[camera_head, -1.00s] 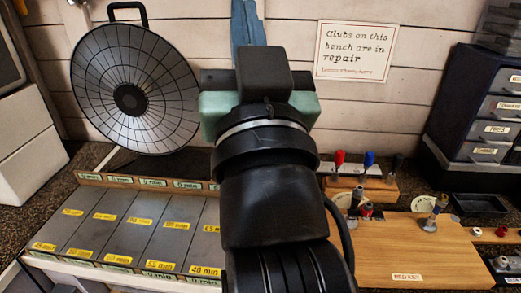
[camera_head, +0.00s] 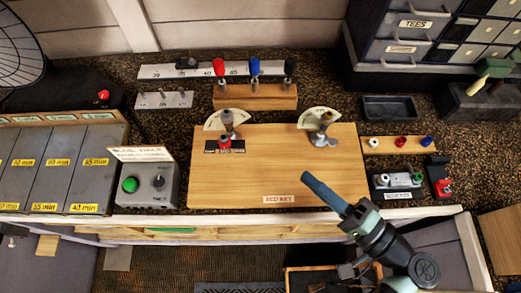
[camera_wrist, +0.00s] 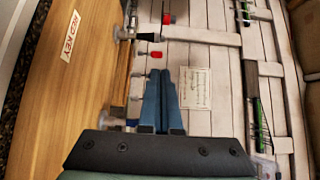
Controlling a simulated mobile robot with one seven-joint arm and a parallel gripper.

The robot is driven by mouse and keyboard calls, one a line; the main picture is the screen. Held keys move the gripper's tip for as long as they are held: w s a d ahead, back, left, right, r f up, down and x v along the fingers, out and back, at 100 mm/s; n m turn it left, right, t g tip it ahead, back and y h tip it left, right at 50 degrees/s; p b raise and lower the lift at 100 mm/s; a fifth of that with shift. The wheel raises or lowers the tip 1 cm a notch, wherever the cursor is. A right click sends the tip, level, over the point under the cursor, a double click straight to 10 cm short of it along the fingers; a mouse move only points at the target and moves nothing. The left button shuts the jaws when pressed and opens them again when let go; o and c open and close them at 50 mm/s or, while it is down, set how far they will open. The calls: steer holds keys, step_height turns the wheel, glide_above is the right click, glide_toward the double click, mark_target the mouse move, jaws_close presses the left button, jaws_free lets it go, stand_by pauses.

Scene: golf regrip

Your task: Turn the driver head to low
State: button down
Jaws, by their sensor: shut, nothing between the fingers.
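The wooden board (camera_head: 275,180) labelled RED KEY carries two upright grey fittings, each before a pale fan-shaped card. The left fitting (camera_head: 228,121) has a red piece at its foot; the right fitting (camera_head: 325,121) has a brownish top and a grey disc at its base. I cannot tell which is the driver head, and the card markings are too small to read. My gripper (camera_head: 308,178) is shut and empty, its blue fingers over the board's front right part, apart from both fittings. In the wrist view the shut fingers (camera_wrist: 161,73) show right of the board (camera_wrist: 70,100).
A control box (camera_head: 150,184) with a green button and black knob stands left of the board. A wooden block (camera_head: 254,97) with red, blue and black-handled tools stands behind. A black tray (camera_head: 389,108) and small parts racks lie right. The board's middle is clear.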

mark_target(245, 142)
steer(key=shift+s+a+p+x, duration=0.3)
steer(key=shift+p+x, duration=0.5)
steer(key=shift+x, duration=1.1)
steer(key=shift+s+a+p+x, duration=0.3)
steer(key=shift+p+x, duration=0.5)
steer(key=shift+x, duration=1.1)
steer(key=shift+s+a+p+x, duration=0.35)
steer(key=shift+p+x, duration=0.45)
steer(key=shift+x, duration=1.1)
